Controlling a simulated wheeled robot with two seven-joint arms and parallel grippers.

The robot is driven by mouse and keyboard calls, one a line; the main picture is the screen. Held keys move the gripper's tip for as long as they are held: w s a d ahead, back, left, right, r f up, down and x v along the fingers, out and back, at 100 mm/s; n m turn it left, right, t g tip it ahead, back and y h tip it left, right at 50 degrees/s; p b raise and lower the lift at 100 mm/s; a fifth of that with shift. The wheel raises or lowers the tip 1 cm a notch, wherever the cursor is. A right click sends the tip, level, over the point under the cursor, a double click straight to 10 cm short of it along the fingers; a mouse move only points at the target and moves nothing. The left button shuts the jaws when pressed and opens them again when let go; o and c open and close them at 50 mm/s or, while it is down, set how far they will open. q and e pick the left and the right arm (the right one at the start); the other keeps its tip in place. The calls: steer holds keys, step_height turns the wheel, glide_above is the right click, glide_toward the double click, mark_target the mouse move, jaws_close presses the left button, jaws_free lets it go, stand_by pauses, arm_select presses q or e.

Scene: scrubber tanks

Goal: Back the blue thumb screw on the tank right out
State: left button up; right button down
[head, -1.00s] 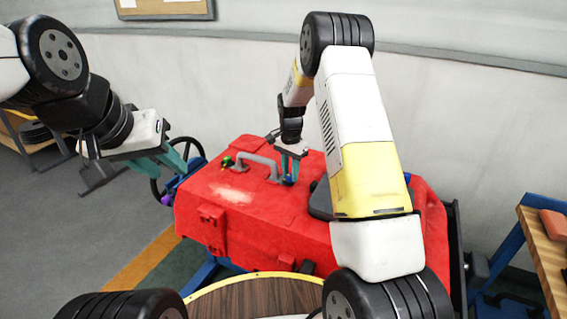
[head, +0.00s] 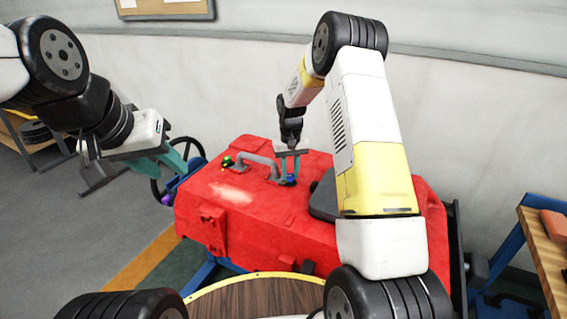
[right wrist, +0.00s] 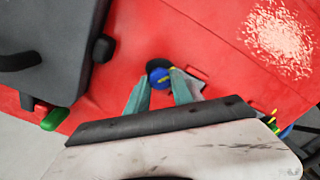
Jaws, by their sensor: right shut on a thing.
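The red tank (head: 260,215) stands in the middle of the head view. The blue thumb screw (head: 290,181) is on its top, right of the grey handle (head: 262,160). In the right wrist view the blue screw (right wrist: 159,77) has a yellow mark across it and a dark ring beside it. My right gripper (head: 289,175) points down with its teal fingers around the screw, shut on it; the fingers (right wrist: 163,88) also show in the right wrist view. My left gripper (head: 180,160) is in the air left of the tank, and its finger gap is unclear.
A green knob (head: 227,161) sits near the handle's left end. A dark grey block (head: 323,197) stands on the tank to the right. A black handwheel (head: 170,165) is behind my left gripper. A wooden bench (head: 545,250) is at the right edge.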

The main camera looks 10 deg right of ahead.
steer(key=n, duration=0.6)
steer(key=shift+s+f+n, duration=0.1)
steer(key=shift+f+n, duration=0.1)
steer(key=shift+n, duration=0.1)
steer(key=n, duration=1.2)
steer(key=shift+s+n, duration=0.1)
steer(key=shift+n, duration=0.2)
steer(key=n, duration=0.5)
steer(key=shift+n, duration=0.3)
steer(key=c, duration=1.1)
jaws_free()
steer(key=shift+r, duration=0.1)
